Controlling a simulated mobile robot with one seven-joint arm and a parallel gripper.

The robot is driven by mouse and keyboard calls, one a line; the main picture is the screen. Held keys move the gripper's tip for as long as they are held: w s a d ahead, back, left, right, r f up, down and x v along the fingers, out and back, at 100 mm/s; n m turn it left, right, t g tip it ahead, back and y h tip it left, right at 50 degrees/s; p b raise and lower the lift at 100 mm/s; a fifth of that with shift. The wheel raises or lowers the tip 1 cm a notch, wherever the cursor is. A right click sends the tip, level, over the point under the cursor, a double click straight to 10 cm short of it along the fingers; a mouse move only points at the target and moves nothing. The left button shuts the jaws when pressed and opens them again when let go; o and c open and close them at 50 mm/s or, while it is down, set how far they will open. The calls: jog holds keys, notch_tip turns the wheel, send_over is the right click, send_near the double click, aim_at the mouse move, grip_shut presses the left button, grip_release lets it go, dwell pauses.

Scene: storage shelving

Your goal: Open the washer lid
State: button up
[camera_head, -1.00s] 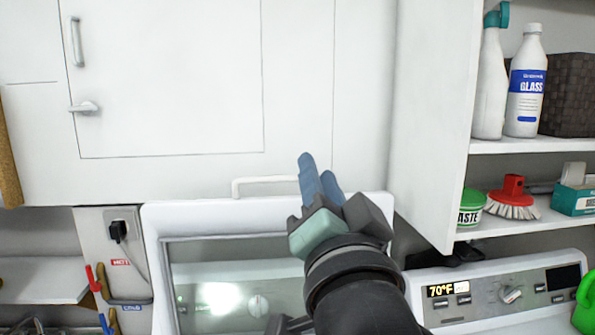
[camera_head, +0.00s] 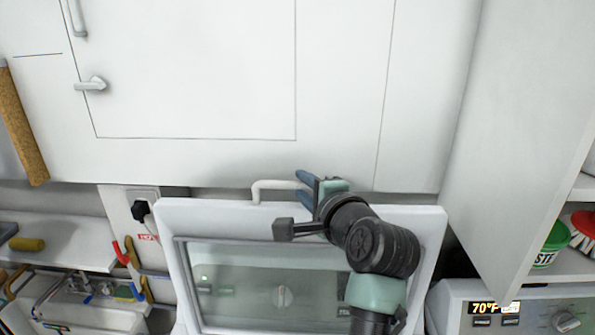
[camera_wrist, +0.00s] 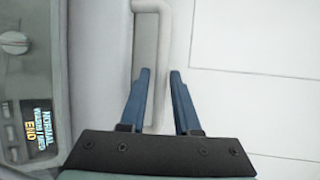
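The washer lid (camera_head: 420,222) is a white frame with a see-through window (camera_head: 260,275), in the lower middle of the head view. It appears raised, with its upper edge near the white cabinet front. Its light bar handle (camera_head: 262,186) sticks up from that edge. My gripper (camera_head: 303,189) is at the handle's right part, its blue fingers pointing left. In the wrist view, the fingers (camera_wrist: 160,72) are apart, and the handle bar (camera_wrist: 165,35) runs between them. I cannot tell whether either finger touches it. My arm hides part of the lid's right side.
A white cabinet (camera_head: 340,100) fills the space behind the lid. A second machine's control panel (camera_head: 530,312) is at lower right, below a shelf holding a green tub (camera_head: 551,243). A cluttered sink area (camera_head: 85,300) lies at left.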

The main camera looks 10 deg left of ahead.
jog(key=shift+p+x, duration=0.5)
jog(key=shift+x, duration=1.5)
jog(key=shift+w+d+f, duration=0.1)
jog(key=shift+w+d, duration=0.05)
jog(key=shift+d, duration=0.05)
grip_shut()
